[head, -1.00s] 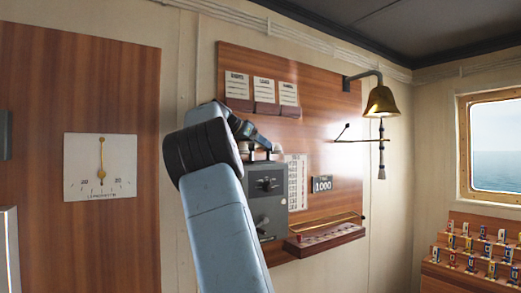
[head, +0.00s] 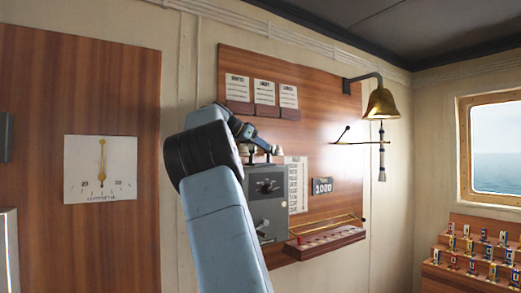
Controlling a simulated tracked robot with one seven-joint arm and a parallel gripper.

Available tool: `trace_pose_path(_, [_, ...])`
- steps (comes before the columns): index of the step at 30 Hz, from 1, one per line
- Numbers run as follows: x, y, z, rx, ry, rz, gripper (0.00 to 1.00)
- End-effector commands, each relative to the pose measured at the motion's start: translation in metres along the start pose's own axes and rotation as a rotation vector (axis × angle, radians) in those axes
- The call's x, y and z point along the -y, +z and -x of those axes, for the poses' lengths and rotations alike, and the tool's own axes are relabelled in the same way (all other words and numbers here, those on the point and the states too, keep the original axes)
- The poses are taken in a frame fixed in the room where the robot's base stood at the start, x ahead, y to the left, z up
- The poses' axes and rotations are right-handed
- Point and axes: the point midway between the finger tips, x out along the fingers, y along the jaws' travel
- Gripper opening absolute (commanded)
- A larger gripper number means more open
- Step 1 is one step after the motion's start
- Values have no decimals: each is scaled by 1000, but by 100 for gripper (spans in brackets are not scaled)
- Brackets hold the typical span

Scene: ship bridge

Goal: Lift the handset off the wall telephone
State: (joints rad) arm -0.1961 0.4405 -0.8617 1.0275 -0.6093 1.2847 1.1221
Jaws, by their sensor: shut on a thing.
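The wall telephone (head: 268,205) is a grey box with a dark dial plate, fixed to the wooden wall panel right of my arm. My gripper (head: 263,146) is at the top of the box, reaching in from the upper left. It is shut on the handset (head: 276,151), which shows only as small dark and pale parts below the fingers. My arm and gripper hide most of the handset and the left side of the telephone. Whether the handset still touches its cradle is too small to tell.
A brass bell (head: 382,104) hangs from a bracket at the right. Paper cards (head: 264,92) are above my gripper. A wooden shelf with a brass rail (head: 325,240) juts out at lower right. A gauge (head: 101,169) is on the left panel.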

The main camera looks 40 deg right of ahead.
Motion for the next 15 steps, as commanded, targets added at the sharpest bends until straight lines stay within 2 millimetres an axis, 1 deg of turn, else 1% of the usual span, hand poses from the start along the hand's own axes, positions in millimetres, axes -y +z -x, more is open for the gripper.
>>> trace_pose_path(9, [0, -15, 8, -2, -1, -2, 0])
trace_pose_path(15, [0, -12, 10, -52, 0, 1, 0])
